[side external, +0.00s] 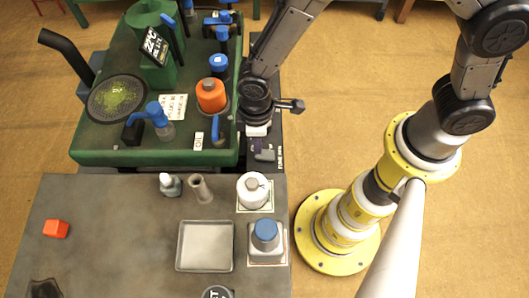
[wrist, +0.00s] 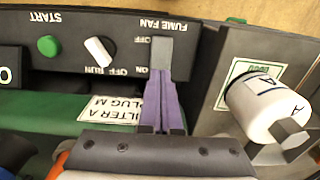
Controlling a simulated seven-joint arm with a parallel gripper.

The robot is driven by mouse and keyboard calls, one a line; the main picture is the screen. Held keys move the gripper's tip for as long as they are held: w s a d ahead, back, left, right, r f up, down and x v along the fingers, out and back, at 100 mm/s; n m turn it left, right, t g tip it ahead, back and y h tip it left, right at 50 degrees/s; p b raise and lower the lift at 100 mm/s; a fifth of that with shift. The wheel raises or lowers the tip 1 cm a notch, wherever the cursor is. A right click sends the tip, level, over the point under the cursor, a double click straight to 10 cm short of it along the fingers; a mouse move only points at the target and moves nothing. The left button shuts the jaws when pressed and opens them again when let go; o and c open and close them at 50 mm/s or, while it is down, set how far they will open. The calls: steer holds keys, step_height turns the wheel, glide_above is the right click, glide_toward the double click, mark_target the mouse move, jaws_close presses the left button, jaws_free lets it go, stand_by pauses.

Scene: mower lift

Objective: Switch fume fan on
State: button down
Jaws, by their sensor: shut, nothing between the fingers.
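The fume fan switch is on a dark panel lettered FUME FAN, with OFF and ON marks, upside down in the wrist view. Its grey lever (wrist: 162,48) lies just beyond my fingertips; in the side external view the grey switch (side external: 265,155) sits on the panel at the green machine's right edge. My gripper (wrist: 161,76) has its purple fingers shut together with nothing between them. It points down at the switch, also in the side external view (side external: 257,149). The fingertips overlap the lever's near end in the wrist view; I cannot tell whether they touch, or which mark it sits at.
A green START button (wrist: 48,45) and a white OFF/RUN knob (wrist: 99,50) share the panel. A white canister (side external: 253,189) stands close by on the grey bench (side external: 130,240). An orange canister (side external: 211,95) and blue-handled valves stand on the green machine (side external: 90,148).

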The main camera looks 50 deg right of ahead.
steer(key=shift+f, duration=1.05)
stand_by(0.4)
steer(key=shift+r, duration=3.5)
step_height(320, 180, up, 20)
steer(key=shift+r, duration=0.2)
stand_by(2.0)
